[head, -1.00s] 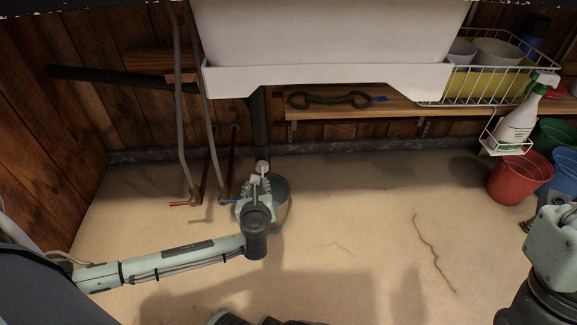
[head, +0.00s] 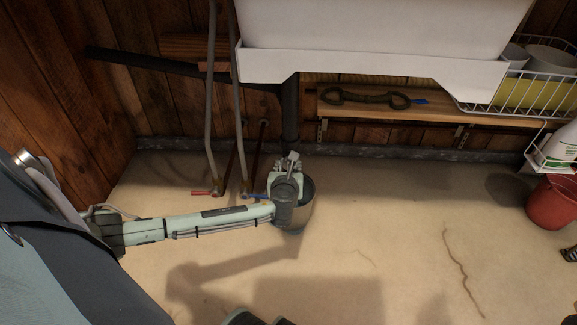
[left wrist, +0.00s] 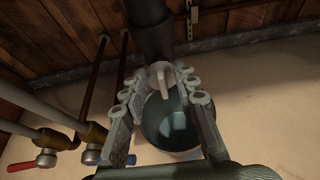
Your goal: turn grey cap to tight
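The grey cap (left wrist: 160,76) is a pale fitting with a bar across it, at the lower end of the dark drain pipe (left wrist: 152,32) in the left wrist view. My left gripper (left wrist: 160,74) has its fingers spread, one on each side of the cap. Whether either finger touches it I cannot tell. In the head view my left gripper (head: 291,160) is at the foot of the pipe (head: 290,110) and mostly hides the cap. My right gripper is not in view.
A grey bucket (head: 308,205) stands on the floor below the pipe, partly behind my left gripper. Pipes with a red-handled valve (head: 202,192) and a blue-handled valve (head: 254,196) are to the left. A white sink (head: 370,65) overhangs. A red bucket (head: 553,202) stands far right.

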